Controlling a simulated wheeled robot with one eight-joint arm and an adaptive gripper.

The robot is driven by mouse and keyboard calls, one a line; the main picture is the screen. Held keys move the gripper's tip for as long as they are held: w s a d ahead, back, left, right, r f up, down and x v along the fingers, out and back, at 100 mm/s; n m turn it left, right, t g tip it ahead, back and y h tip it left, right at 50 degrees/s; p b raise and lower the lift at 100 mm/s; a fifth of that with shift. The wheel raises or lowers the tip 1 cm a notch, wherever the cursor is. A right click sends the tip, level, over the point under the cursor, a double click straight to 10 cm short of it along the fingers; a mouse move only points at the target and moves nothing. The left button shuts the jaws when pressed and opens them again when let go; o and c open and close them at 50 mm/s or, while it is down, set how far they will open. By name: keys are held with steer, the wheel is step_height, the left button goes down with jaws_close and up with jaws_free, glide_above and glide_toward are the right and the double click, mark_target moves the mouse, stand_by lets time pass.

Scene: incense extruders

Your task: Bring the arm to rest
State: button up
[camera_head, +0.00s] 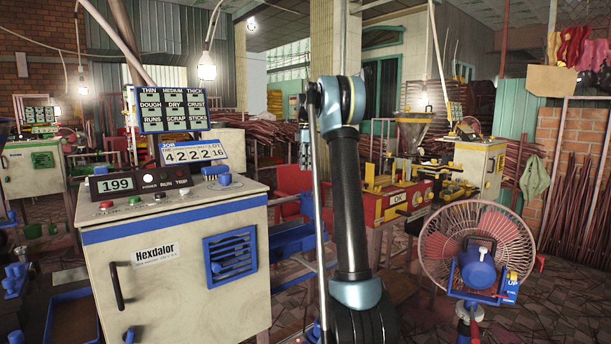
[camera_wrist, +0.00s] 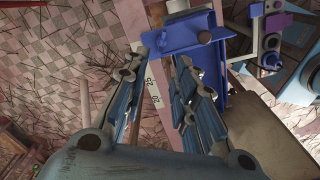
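My arm (camera_head: 350,200) stands raised in the middle of the head view, with its upper joint bent at the top. My gripper (camera_wrist: 159,62) shows in the wrist view with its two fingers apart and nothing between the tips. Its fingers point toward a blue channel-like part (camera_wrist: 205,60) and a pale strip marked with numbers (camera_wrist: 155,95), which lie beyond them. I cannot tell whether the right finger touches the blue part.
A cream Hexdalor machine (camera_head: 175,265) with blue trim stands at the left, its display (camera_head: 118,184) reading 199. A fan (camera_head: 478,250) stands at the right. A red machine (camera_head: 395,205) is behind the arm. Pinkish tiled floor (camera_wrist: 60,50) shows at left in the wrist view.

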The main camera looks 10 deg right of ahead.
steer(key=shift+r, duration=0.25)
steer(key=s+f+m+t, duration=0.2)
steer(key=s+m, duration=0.7)
steer(key=s, duration=2.2)
steer(key=s+f+m, duration=0.8)
steer(key=s+f, duration=1.6)
steer(key=s, duration=0.2)
steer(key=shift+m, duration=0.4)
steer(key=shift+f, duration=0.1)
